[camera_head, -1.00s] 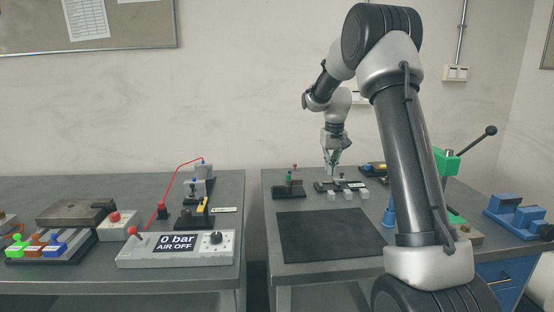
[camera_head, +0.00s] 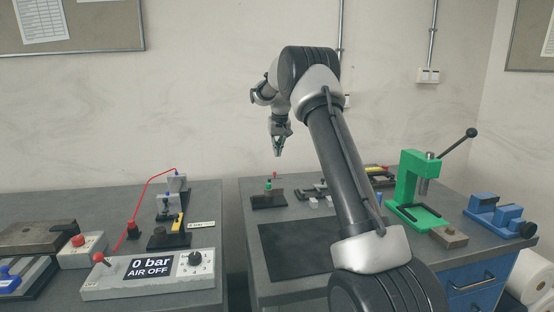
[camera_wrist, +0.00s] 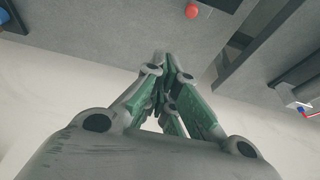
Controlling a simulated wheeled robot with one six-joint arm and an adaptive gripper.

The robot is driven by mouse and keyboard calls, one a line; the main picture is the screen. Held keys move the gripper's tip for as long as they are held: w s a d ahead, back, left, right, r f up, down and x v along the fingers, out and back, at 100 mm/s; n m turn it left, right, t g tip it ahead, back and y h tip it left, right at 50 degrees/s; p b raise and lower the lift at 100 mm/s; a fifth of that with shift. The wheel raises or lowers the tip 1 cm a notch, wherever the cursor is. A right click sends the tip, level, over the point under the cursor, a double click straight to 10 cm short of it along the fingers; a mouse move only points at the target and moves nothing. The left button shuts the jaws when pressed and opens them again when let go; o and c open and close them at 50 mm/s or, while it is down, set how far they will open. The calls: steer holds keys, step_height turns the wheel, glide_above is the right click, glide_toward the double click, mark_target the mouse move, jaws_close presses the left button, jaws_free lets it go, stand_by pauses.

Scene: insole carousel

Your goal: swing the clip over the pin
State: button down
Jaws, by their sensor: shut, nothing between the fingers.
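My gripper (camera_head: 278,153) is shut and empty, held in the air over the back edge of the right bench. In the wrist view its green-lined fingers (camera_wrist: 162,60) come together with nothing between them. I cannot tell for sure which part is the clip and which the pin. A yellow piece (camera_head: 178,223) stands on a small dark base on the left bench, well away from my gripper. A small dark stand (camera_head: 267,203) with a green post (camera_head: 268,187) is on the right bench, below my gripper. A red ball (camera_wrist: 191,11) shows at the wrist view's top edge.
A grey control box (camera_head: 150,278) reads "0 bar AIR OFF". A red tube (camera_head: 145,195) arches to a grey fixture (camera_head: 169,200). A green press (camera_head: 408,188) and blue blocks (camera_head: 497,216) stand at right. A black mat (camera_head: 290,250) is bare where it shows. A gap separates the benches.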

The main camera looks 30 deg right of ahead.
step_height(320, 180, down, 8)
steer(key=s, duration=0.1)
steer(key=shift+f, duration=0.25)
